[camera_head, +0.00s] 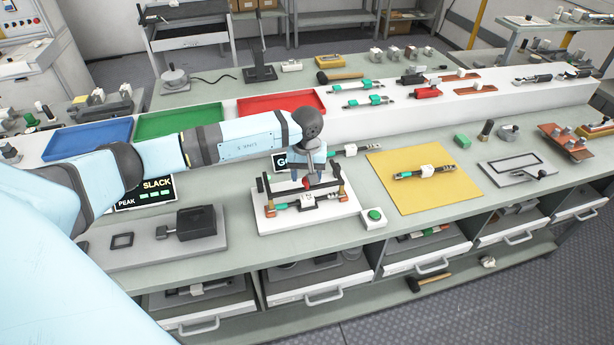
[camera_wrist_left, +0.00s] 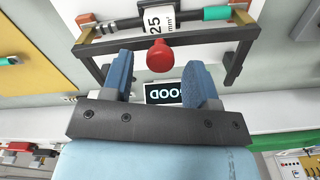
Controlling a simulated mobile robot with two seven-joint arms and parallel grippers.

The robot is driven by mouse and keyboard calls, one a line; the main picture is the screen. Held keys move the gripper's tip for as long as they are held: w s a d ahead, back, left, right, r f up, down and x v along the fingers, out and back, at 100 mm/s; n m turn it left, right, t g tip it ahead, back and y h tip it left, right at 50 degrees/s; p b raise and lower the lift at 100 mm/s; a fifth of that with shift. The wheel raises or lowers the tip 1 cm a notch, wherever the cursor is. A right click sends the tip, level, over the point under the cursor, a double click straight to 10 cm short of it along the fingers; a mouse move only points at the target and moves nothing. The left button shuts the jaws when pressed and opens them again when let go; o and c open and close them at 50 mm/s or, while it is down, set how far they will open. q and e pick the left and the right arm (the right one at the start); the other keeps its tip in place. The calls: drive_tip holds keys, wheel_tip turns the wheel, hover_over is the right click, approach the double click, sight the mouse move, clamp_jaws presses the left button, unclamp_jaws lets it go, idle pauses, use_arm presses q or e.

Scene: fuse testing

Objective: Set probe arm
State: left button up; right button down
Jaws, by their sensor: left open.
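The probe arm, a dark bar frame (camera_wrist_left: 238,62) with a red knob (camera_wrist_left: 158,56), spans the white test fixture (camera_head: 279,223). A part labelled 25 mm² (camera_wrist_left: 158,20) with a green sleeve lies in the fixture. In the head view the red knob (camera_head: 307,184) shows just below my left gripper (camera_head: 306,178). In the left wrist view my left gripper (camera_wrist_left: 160,72) is open, with its blue fingers on either side of the knob's lower part. I cannot tell whether they touch it. My right gripper is not in view.
A display (camera_wrist_left: 163,93) behind the fixture reads GOOD. A green button box (camera_head: 374,217) stands right of the fixture. A yellow mat (camera_head: 434,199) holds another fuse lead. Blue (camera_head: 88,140), green (camera_head: 180,121) and red (camera_head: 281,104) trays lie behind my left arm.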

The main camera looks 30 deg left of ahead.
use_arm(q)
drive_tip(key=shift+f, duration=1.05)
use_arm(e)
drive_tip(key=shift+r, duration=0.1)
use_arm(q)
clamp_jaws()
